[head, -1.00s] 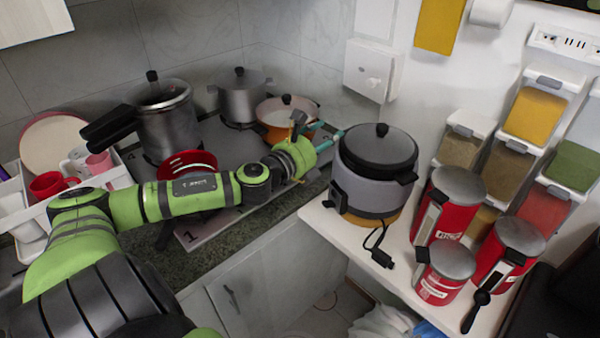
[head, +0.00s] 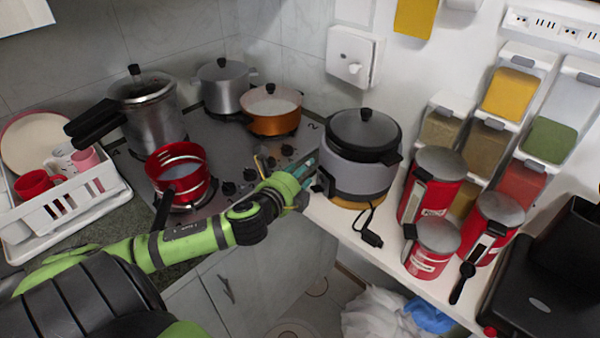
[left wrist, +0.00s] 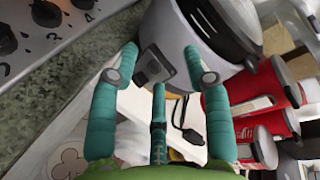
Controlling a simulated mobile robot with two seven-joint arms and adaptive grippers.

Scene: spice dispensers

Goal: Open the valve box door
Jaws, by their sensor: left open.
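The white valve box (head: 354,56) is mounted on the wall at the upper middle of the head view. Its front door looks shut, with a small round knob (head: 354,69) low on it. My left gripper (head: 306,170) is open and empty, well below the box, beside the grey rice cooker (head: 358,178) at the counter gap. In the left wrist view my left gripper's teal fingers (left wrist: 162,66) are spread in front of the cooker's side. Whether they touch the cooker I cannot tell. The valve box is not in the left wrist view. My right gripper is not in view.
The rice cooker stands on the white shelf (head: 335,215) below the box. Pots, including an orange one (head: 272,122) and a red one (head: 180,180), stand on the stove (head: 215,135). Red canisters (head: 430,185) crowd the right.

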